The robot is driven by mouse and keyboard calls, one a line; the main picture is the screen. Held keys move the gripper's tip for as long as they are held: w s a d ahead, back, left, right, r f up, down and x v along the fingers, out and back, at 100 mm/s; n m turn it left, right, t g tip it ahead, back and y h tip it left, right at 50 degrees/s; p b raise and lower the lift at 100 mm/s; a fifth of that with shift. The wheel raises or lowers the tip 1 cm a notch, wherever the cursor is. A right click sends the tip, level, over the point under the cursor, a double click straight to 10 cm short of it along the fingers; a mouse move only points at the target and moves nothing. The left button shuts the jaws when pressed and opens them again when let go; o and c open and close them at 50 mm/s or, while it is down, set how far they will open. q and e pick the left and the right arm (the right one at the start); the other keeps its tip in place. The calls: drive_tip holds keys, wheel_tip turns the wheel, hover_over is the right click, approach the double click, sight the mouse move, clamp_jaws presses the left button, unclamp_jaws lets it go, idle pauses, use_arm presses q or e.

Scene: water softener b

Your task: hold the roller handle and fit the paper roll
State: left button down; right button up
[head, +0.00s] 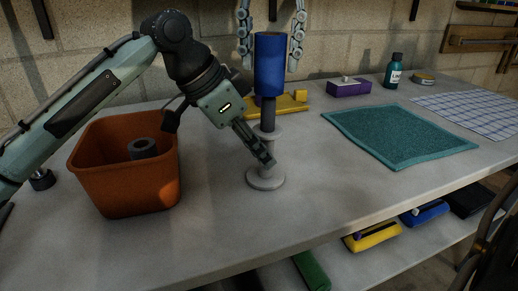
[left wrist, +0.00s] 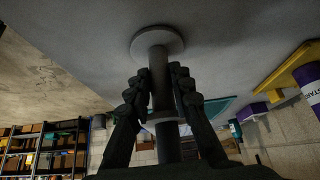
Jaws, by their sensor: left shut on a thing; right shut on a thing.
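The roller handle (head: 266,180) stands upright on the workbench, with a pale grey round base, a grey flange and a dark rod above. My left gripper (head: 268,160) is shut on its grey grip below the flange; the left wrist view shows the handle (left wrist: 158,80) between the fingers. The blue paper roll (head: 269,65) is upright over the handle, lined up with the dark rod, whose upper end is hidden. I cannot tell how far the rod enters it. My right gripper (head: 271,40) comes from above, shut on the roll with a finger on each side.
An orange bin (head: 125,190) holding a dark grey ring (head: 142,148) stands left. A yellow item (head: 292,104) lies behind the handle. A purple box (head: 349,87), teal mat (head: 396,138), bottle (head: 394,72) and checked cloth (head: 468,113) lie right. The front bench is clear.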

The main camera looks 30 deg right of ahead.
drive_tip(key=shift+f, duration=0.4)
drive_tip(key=shift+f, duration=0.7)
drive_tip(key=shift+r, duration=0.1)
drive_tip(key=shift+r, duration=0.8)
drive_tip(key=shift+f, duration=0.2)
idle(0.5)
drive_tip(key=shift+f, duration=0.65)
drive_tip(key=shift+r, duration=0.1)
drive_tip(key=shift+r, duration=0.75)
